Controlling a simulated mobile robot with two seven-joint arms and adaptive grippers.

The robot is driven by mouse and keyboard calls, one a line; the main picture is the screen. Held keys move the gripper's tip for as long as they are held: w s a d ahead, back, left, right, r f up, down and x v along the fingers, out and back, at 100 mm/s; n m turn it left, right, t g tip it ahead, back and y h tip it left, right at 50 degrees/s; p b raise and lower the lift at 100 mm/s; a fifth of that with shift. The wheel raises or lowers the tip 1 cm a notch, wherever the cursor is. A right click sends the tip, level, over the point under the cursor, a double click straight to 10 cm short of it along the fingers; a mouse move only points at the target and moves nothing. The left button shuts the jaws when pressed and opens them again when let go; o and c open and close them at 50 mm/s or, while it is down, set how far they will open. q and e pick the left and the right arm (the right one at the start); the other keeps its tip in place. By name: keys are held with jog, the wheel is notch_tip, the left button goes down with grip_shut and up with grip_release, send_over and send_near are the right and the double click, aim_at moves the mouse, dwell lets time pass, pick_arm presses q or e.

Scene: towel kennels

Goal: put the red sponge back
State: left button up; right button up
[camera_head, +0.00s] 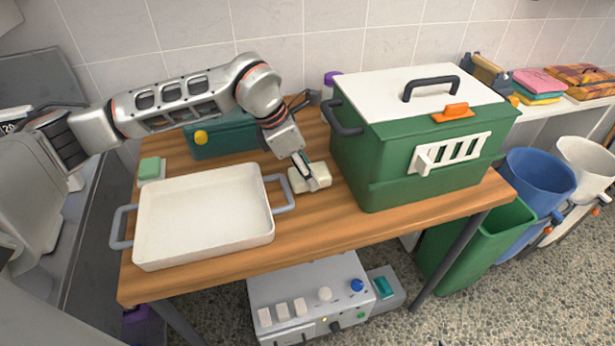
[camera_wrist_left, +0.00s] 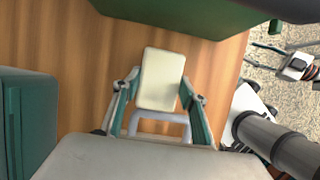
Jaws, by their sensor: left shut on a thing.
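My left gripper (camera_head: 308,177) is shut on a cream block (camera_head: 325,174), between the white tray and the green box. In the left wrist view the fingers of the gripper (camera_wrist_left: 160,108) stand on both sides of the cream block (camera_wrist_left: 160,78), with wooden table around it. Whether the block touches the table is hard to tell. I can make out no red sponge in either view. A small green sponge-like block (camera_head: 149,168) lies at the table's left back corner. My right gripper is not in view.
An empty white tray (camera_head: 205,212) with grey handles fills the table's left front. A green box (camera_head: 385,160) with a white lid stands at the right. A dark green case (camera_head: 222,140) is behind. Bins (camera_head: 540,185) and folded cloths (camera_head: 540,82) are at far right.

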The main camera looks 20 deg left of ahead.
pick_arm(q)
jog(key=shift+f, duration=1.1)
jog(key=shift+f, duration=0.15)
jog(key=o, duration=1)
jog(key=shift+a+r, duration=0.1)
jog(key=shift+r, duration=0.3)
jog(key=v, duration=1.1)
jog(key=shift+s+r, duration=0.1)
jog(key=shift+r, duration=0.15)
